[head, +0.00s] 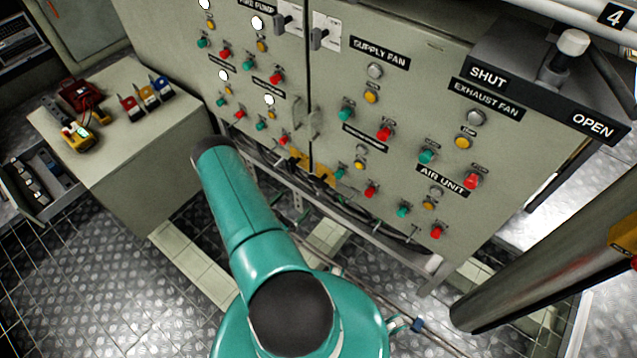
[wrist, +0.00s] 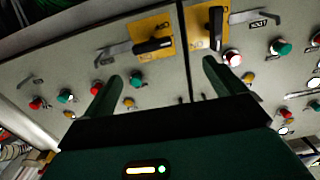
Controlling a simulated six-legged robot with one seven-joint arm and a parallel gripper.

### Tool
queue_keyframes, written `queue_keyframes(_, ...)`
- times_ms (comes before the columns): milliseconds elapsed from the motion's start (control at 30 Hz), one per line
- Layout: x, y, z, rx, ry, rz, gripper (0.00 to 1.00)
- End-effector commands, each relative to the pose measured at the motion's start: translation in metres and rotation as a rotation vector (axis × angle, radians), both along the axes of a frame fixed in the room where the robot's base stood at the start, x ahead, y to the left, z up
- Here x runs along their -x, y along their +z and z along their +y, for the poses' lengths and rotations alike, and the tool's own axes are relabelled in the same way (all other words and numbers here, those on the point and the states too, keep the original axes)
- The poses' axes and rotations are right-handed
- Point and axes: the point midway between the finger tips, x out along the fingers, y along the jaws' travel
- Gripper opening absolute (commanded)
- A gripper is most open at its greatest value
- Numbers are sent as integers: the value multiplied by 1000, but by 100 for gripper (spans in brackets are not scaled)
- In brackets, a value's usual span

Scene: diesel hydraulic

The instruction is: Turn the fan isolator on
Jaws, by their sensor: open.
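In the wrist view, which is upside down against the head view, two black rotary handles sit on yellow plates beside the door gap. The left black handle (wrist: 153,45) lies roughly horizontal and is on the fan-side door; I take it as the fan isolator, though I cannot read a label. The other handle (wrist: 215,28) stands roughly upright. In the head view the fan-side yellow plate (head: 323,174) shows small at the panel's lower edge. My gripper (wrist: 160,86) is open and empty, facing the panel. Contact with the handle is not visible. The head view does not show my gripper.
The grey panel (head: 420,105) carries several green and red buttons and lamps. A bench (head: 105,150) with tools and padlocks is at the left.

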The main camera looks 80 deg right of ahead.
Motion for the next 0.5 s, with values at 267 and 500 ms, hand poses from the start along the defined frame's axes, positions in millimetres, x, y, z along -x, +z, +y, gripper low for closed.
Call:
queue_keyframes(267, 20, -5, -8, 22, -24, 28, 95)
queue_keyframes(500, 38, -4, -50, 21, -23, 27, 95)
